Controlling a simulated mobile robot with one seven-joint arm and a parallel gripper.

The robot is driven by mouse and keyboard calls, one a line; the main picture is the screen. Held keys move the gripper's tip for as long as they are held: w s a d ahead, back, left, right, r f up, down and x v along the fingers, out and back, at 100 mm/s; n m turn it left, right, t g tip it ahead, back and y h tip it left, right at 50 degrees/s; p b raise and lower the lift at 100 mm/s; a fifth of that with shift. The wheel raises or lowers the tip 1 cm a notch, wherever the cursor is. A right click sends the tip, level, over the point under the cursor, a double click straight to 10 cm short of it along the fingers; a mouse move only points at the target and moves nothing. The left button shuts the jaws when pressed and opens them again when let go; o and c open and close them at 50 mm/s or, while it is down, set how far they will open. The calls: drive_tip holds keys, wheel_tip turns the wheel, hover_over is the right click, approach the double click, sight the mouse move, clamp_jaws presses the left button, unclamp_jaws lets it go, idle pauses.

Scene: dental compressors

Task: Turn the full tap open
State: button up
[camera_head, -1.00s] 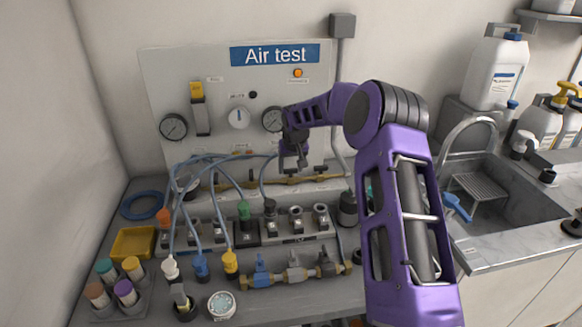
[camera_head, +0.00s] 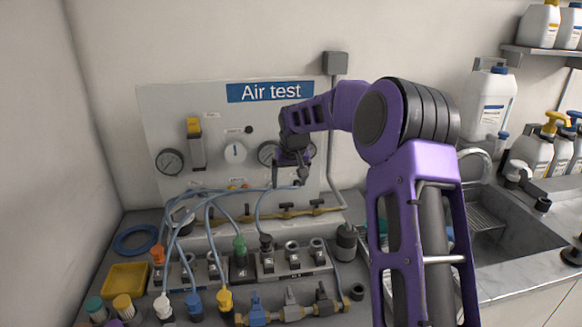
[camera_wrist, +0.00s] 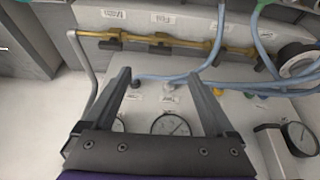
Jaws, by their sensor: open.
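A brass pipe (camera_head: 292,212) with several small taps runs along the foot of the Air test panel (camera_head: 160,110); it also crosses the top of the wrist view (camera_wrist: 185,43). Which tap is the full one I cannot tell, as the labels are too small to read. My gripper (camera_head: 300,180) is open and empty, in front of the panel and above the pipe. In the wrist view my gripper (camera_wrist: 160,76) points toward the pipe, apart from it, with a tap (camera_wrist: 160,47) just beyond the space between the fingers.
Blue hoses (camera_head: 190,215) loop left of my gripper. Dial gauges (camera_head: 169,162) sit on the panel. A row of sockets (camera_head: 292,258) and a lower manifold (camera_head: 290,305) stand in front. A sink (camera_head: 500,225) is at the right.

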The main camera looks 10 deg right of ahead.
drive_tip(key=v, duration=0.6)
drive_tip(key=shift+r, duration=0.3)
drive_tip(key=shift+s, duration=0.15)
